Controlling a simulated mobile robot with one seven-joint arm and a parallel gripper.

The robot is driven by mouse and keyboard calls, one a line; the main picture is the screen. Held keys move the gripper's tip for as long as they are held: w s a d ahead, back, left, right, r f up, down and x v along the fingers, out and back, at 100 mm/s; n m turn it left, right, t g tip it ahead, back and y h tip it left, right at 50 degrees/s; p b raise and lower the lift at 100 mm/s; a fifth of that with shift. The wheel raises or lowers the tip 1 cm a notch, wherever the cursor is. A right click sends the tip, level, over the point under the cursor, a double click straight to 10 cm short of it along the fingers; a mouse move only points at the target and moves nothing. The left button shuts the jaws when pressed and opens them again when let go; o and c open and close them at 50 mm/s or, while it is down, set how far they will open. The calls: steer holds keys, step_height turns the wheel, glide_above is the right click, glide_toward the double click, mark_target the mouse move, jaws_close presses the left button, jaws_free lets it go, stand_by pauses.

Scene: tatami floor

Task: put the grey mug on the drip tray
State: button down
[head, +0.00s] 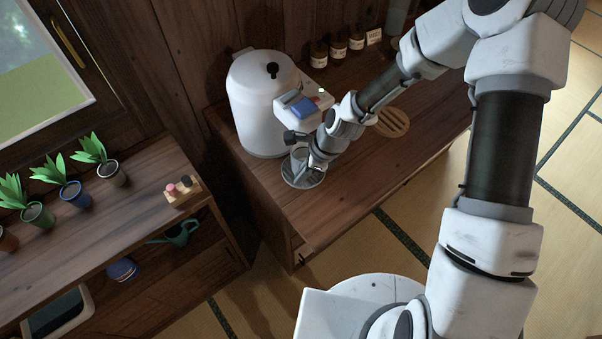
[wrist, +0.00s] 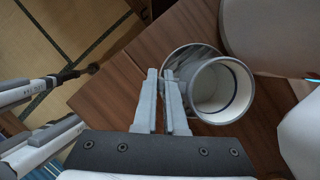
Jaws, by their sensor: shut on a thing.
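The grey mug (wrist: 241,117) is upright in the wrist view, with a pale inside and a dark ring within. It also shows in the head view (head: 299,157), partly hidden by my gripper. My gripper (wrist: 161,74) is shut at the mug's left side, seemingly on its handle, which the fingers mostly hide. The round metal drip tray (wrist: 181,54) shows beneath and beside the mug in the wrist view; it lies in front of the white urn in the head view (head: 291,181). The mug is over the tray; I cannot tell whether its base touches it.
The white urn (head: 262,105) with its control box (head: 303,102) stands close behind the tray. A round slatted wooden trivet (head: 393,123) lies to the right. Small brown bottles (head: 337,48) line the wall. Potted plants (head: 75,193) stand on the left shelf. The counter's front is clear.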

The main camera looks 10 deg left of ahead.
steer(key=shift+f, duration=0.15)
steer(key=c, duration=1.4)
jaws_free()
steer(key=o, duration=0.4)
steer(key=shift+r, duration=0.2)
steer(key=v, duration=1.1)
steer(key=shift+d+r+p, duration=0.15)
steer(key=shift+r+p, duration=0.15)
steer(key=shift+r, duration=0.1)
